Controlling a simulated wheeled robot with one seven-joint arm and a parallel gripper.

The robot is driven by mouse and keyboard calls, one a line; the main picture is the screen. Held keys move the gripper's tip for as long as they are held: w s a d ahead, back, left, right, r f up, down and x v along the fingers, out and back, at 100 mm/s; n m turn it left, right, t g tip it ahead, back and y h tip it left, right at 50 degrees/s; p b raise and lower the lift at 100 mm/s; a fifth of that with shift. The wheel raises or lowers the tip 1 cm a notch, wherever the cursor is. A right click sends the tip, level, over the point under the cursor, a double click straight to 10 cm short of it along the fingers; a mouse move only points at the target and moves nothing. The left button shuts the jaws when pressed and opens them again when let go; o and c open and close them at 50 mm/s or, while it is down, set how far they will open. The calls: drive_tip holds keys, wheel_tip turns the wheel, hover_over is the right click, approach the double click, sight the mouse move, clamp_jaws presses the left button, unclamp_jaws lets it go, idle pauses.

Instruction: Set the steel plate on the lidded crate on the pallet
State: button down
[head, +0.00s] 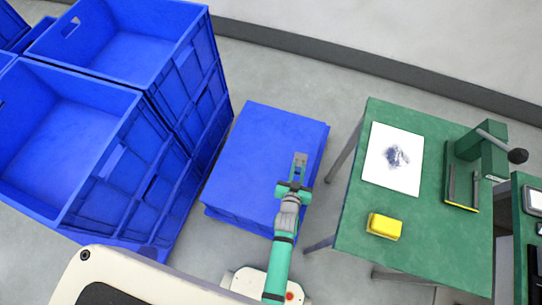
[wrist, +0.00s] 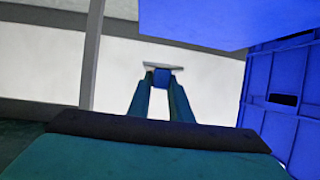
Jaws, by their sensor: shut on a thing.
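The blue lidded crate (head: 250,150) has a flat, bare top and stands on the floor side between the tall crates and the green table. A pallet under it cannot be made out. My gripper (head: 298,178) is over the right part of this top in the head view. It is shut on a small grey piece, the steel plate (head: 300,160). In the wrist view the plate (wrist: 150,66) shows as a thin grey strip beyond the fingertips (wrist: 162,80), with a small blue part between them. Its height above the lid cannot be told.
Tall open blue crates (head: 75,130) stand close on the left. A green table (head: 350,225) on the right bears a white sheet (head: 380,175), a yellow block (head: 384,226) and a green fixture (head: 482,150). Floor shows behind the lidded crate.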

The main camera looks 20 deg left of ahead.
drive_tip(key=s+a+f+n+y, duration=0.3)
drive_tip(key=s+a, duration=0.2)
hover_over(267, 166)
drive_tip(key=shift+g+y, duration=0.3)
drive_tip(key=shift+f, duration=5.15)
drive_tip(key=shift+w+f, duration=0.1)
drive_tip(key=shift+f, duration=1.5)
drive_tip(key=c, duration=1.6)
unclamp_jaws()
drive_tip(key=shift+a+f, duration=0.1)
